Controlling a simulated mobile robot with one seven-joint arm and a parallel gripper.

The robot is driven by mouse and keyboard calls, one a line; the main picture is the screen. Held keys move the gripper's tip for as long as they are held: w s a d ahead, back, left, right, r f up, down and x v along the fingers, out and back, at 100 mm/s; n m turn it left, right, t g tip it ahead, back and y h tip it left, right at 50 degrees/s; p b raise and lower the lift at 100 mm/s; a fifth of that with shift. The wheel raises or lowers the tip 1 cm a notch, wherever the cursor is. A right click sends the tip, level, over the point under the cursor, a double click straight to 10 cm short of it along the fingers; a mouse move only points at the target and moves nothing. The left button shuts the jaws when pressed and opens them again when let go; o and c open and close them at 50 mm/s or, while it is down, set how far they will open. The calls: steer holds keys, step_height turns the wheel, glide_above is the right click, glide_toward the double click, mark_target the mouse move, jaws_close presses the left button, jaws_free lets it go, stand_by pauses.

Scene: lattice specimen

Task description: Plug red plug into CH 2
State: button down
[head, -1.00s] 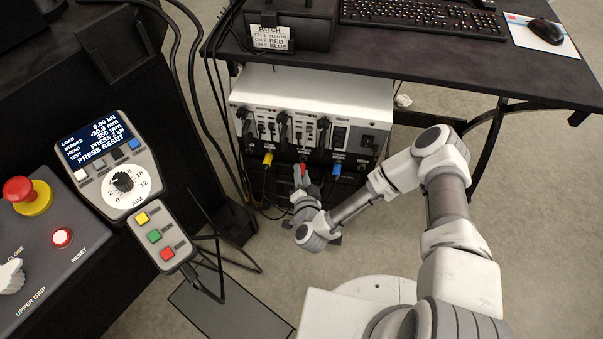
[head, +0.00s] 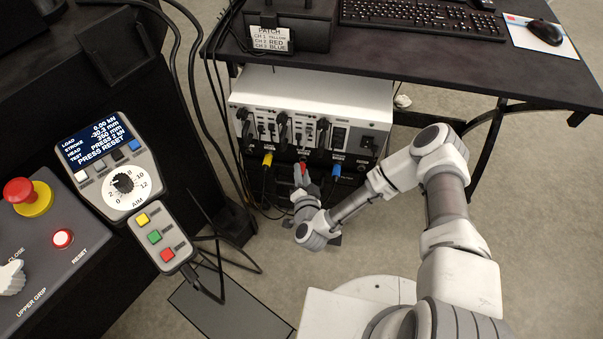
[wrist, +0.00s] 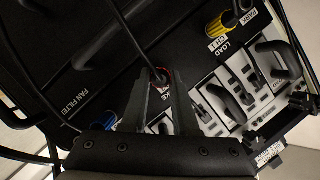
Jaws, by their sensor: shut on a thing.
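The red plug (head: 304,167) is at the lower front of the white amplifier box (head: 300,91), between the yellow plug (head: 267,159) and the blue plug (head: 336,169). My gripper (head: 300,174) is shut on it. In the wrist view, the fingers (wrist: 158,88) close around the red plug (wrist: 158,74), whose red ring shows between the tips with a dark cable at it. The plug is close against the dark lower panel. The fingers and plug hide the CH 2 socket, so I cannot tell whether the plug is seated.
In the wrist view, the yellow plug (wrist: 216,27) sits beside the LOAD CH 1 label, and the blue plug (wrist: 203,113) is close on the other side. Black cables hang around the panel. The patch card (head: 271,38) reads CH 2 RED. The desk (head: 420,60) overhangs the box.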

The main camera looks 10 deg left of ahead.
mark_target(303, 170)
steer(key=shift+w, duration=0.8)
stand_by(0.5)
steer(key=c, duration=0.6)
jaws_free()
steer(key=shift+o, duration=0.3)
steer(key=o, duration=0.4)
steer(key=shift+s, duration=0.15)
steer(key=shift+p+v, duration=1.3)
steer(key=shift+v, duration=1.15)
steer(key=shift+d+r, duration=0.1)
